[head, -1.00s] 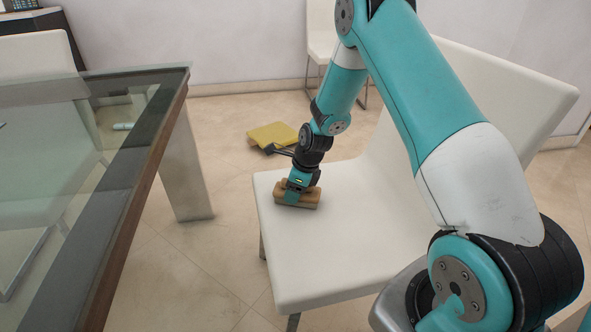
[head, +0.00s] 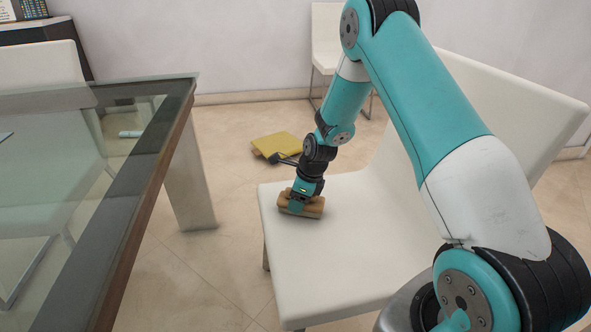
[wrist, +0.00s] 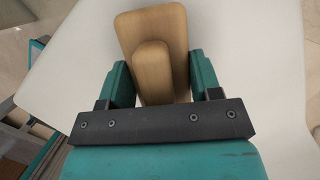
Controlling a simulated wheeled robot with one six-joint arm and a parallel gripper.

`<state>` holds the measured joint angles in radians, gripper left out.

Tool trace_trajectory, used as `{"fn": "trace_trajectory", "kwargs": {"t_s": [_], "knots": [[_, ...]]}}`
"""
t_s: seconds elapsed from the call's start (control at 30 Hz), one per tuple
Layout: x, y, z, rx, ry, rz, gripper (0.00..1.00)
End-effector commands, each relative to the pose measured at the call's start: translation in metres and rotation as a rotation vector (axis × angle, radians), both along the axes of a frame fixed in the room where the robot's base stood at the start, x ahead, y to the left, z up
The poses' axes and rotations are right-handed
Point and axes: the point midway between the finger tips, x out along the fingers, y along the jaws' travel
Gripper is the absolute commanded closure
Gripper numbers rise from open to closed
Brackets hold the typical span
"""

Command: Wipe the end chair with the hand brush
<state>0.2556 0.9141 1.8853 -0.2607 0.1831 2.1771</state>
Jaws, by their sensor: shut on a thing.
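The white end chair (head: 335,255) stands right of the glass table, its seat facing up and its backrest on the right. The wooden hand brush (head: 314,209) is on the left far part of the seat, low against the surface. My gripper (head: 300,203) is shut on the brush from above. In the wrist view the brush (wrist: 152,30) shows as a tan block with a raised grip between my gripper's two teal fingers (wrist: 153,80). The underside of the brush is hidden, so I cannot see its bristles.
The glass table (head: 150,160) with a dark wooden edge stands on the left, close to the chair. Yellow folded items (head: 277,146) lie on the floor behind. Another white chair (head: 327,40) stands by the back wall. Open tiled floor lies between table and chair.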

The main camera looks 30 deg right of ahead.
Motion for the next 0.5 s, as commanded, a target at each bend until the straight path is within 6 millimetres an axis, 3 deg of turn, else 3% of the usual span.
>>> {"fn": "trace_trajectory", "kwargs": {"t_s": [0.03,0.5], "knots": [[0.001,-0.002,0.023,-0.001,-0.008,-0.002,0.68],[-0.001,-0.006,0.065,-0.001,-0.005,-0.008,0.68]]}}
